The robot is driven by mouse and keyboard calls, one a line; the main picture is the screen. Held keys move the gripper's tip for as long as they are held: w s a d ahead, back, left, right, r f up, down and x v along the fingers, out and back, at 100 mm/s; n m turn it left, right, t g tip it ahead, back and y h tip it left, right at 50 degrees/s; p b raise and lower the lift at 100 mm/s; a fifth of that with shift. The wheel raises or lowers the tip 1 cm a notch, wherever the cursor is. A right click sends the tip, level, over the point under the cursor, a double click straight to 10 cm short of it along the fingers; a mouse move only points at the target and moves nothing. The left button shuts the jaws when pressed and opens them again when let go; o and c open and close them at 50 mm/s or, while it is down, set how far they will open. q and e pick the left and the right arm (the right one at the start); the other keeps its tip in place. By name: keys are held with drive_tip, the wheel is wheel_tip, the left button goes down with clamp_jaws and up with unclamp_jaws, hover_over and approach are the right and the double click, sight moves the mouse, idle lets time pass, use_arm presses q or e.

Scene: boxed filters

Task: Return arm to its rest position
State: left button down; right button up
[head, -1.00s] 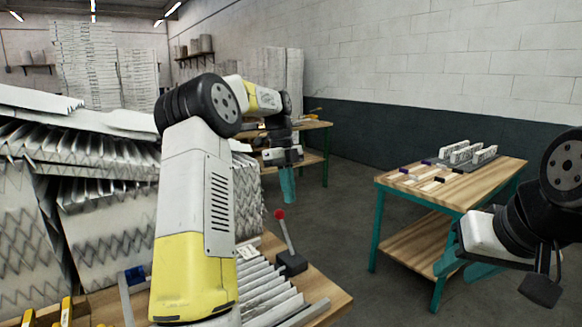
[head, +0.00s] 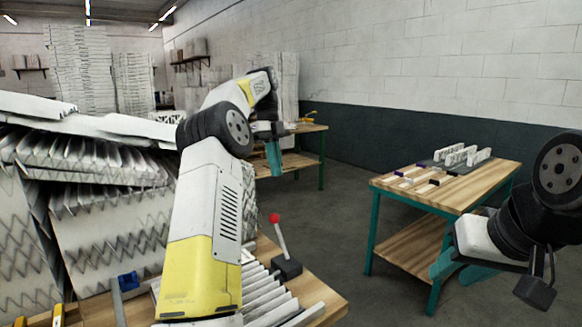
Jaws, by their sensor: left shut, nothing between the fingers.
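My left arm rises from the lower middle of the head view and bends at a black joint. Its gripper (head: 273,158) hangs at the arm's far end with teal fingers pointing down. It is shut with nothing in it and is apart from the tables. My right gripper (head: 455,269) is at the right, in front of the right wooden table. Its teal fingers show beneath the white wrist, partly hidden, and overlap the table's teal leg in the picture. I cannot tell if it is open.
Pleated filters (head: 105,225) are stacked at the left. A near bench (head: 325,291) holds filter strips and a red-knobbed lever (head: 279,240). The right table (head: 480,182) carries small parts and upright white pieces. A farther table (head: 308,128) stands behind. Floor between the tables is clear.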

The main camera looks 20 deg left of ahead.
use_arm(q)
drive_tip(key=s+d+r+n+t+y, duration=0.1)
drive_tip(key=s+d+r+n+t, duration=0.2)
drive_tip(key=s+n, duration=0.35)
drive_tip(key=s+d+r+n+t+y, duration=0.1)
drive_tip(key=s+d+r+n+t, duration=0.1)
drive_tip(key=s+d+n, duration=0.5)
drive_tip(key=s+f+n+t, duration=0.2)
drive_tip(key=s+f+n, duration=0.3)
drive_tip(key=s, duration=0.3)
drive_tip(key=s+f+n+t+h, duration=0.1)
drive_tip(key=s+f+n, duration=0.3)
drive_tip(key=s, duration=0.5)
drive_tip(key=shift+s+d+f+n+t+h, duration=0.15)
drive_tip(key=shift+d+f+n+t+h, duration=0.2)
drive_tip(key=shift+n, duration=0.2)
